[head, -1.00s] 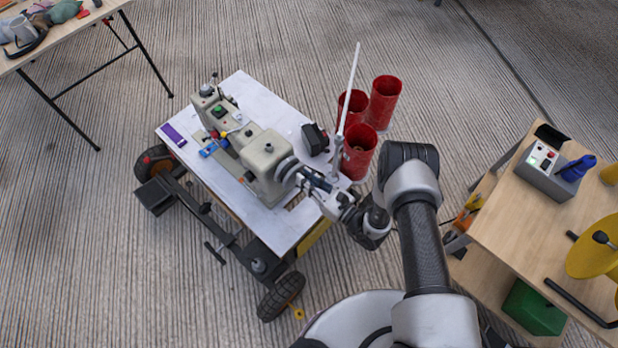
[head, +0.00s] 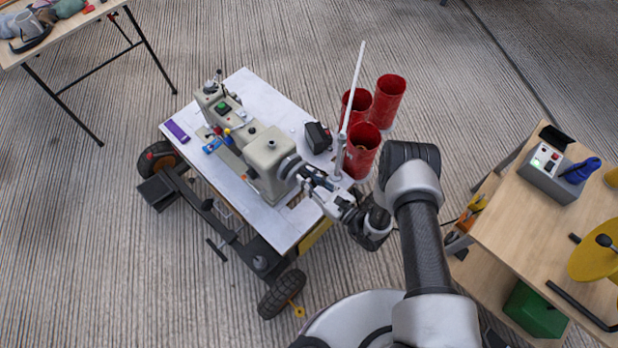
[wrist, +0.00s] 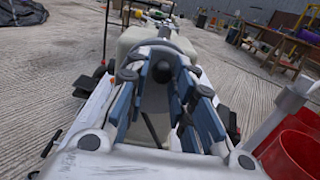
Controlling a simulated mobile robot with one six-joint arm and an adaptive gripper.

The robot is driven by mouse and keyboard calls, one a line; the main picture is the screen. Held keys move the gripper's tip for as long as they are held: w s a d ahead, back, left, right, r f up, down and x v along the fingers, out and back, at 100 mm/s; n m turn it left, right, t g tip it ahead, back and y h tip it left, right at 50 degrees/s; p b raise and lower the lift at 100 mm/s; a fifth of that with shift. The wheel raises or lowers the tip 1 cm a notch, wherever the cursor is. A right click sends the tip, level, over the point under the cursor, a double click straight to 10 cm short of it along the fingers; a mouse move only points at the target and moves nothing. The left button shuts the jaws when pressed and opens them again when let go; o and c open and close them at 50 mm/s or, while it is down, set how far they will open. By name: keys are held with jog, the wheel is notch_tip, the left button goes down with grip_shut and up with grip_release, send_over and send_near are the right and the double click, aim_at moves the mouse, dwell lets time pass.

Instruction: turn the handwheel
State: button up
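The machine (head: 268,158), a pale grey-beige casting, stands on a white-topped cart (head: 267,92). Its grey round handwheel (head: 288,167) is on the end facing my arm. My gripper (head: 304,177) reaches to this end from the lower right, its fingertips at or very near the wheel. In the wrist view the blue-padded fingers (wrist: 172,82) stand on either side of a dark part in front of the wheel's grey rim (wrist: 157,50). The fingers hide much of the wheel. I cannot tell whether they press on it.
Three red cylinders (head: 391,98) stand on the floor beside the cart. A pale upright rod (head: 352,90) rises close to my gripper, and a black block (head: 318,137) lies on the cart top. A wooden table (head: 505,225) with a grey control box (head: 552,172) is at right.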

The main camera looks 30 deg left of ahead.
jog(key=shift+o, duration=1.4)
jog(key=shift+r, duration=0.1)
jog(key=shift+d, duration=0.1)
jog(key=v, duration=1.2)
jog(key=shift+r, duration=0.1)
